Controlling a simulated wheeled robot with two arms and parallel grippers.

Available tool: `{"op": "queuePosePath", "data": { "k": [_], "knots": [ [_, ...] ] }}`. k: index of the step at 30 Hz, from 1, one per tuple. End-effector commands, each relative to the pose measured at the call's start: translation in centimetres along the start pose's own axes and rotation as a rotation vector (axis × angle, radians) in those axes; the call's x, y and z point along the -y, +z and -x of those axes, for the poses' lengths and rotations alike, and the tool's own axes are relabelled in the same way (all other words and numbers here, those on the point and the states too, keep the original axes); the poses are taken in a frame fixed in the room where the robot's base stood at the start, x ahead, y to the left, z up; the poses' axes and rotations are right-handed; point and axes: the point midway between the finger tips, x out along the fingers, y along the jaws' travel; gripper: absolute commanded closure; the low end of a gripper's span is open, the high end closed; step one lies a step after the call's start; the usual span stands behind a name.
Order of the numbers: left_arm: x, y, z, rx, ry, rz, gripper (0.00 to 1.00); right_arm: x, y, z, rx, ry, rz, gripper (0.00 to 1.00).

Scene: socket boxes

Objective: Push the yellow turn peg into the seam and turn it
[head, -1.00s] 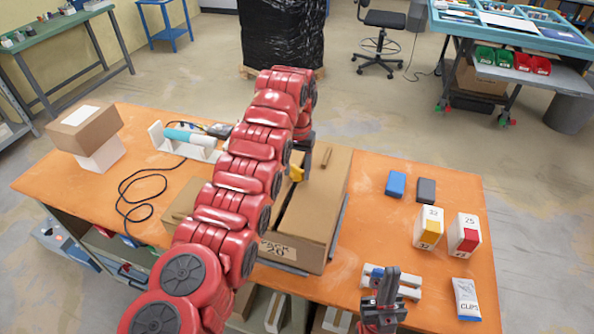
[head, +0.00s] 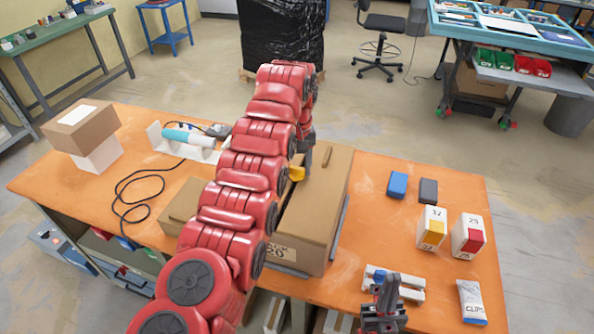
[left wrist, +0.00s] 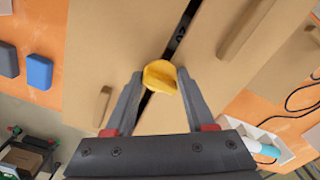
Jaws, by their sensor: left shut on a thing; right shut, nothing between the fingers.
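The yellow turn peg (head: 297,173) is at the seam of the large cardboard box (head: 316,213). My left gripper (left wrist: 160,82) is shut on the peg (left wrist: 161,73), whose rounded yellow head shows between the fingertips in the left wrist view. The dark seam (left wrist: 181,30) runs between two box flaps and passes under the peg. How deep the peg sits in the seam is hidden. In the head view my left arm covers much of the box's left side. My right gripper (head: 388,287) is shut and empty near the table's front edge.
A white rack (head: 408,289) stands by my right gripper. Blue (head: 397,184) and dark grey (head: 428,190) blocks, two small labelled boxes (head: 431,228) (head: 467,236) and a CLIPS packet (head: 471,302) lie to the right. A cable (head: 130,205) and stacked boxes (head: 82,128) are at left.

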Motion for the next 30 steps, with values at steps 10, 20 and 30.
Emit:
{"op": "queuePosePath", "data": {
  "k": [10,20,30],
  "knots": [
    [0.0,0.0,0.1,-0.001,0.000,0.012,0.24,0.0,0.0,0.0,0.000,0.000,0.000,1.00],
    [0.0,0.0,0.0,0.000,-0.001,0.011,0.10,0.0,0.0,0.0,0.000,0.000,0.000,1.00],
    [0.0,0.0,1.3,0.003,0.000,0.010,0.10,0.0,-0.1,-0.4,0.000,0.000,0.000,1.00]
  ]
}}
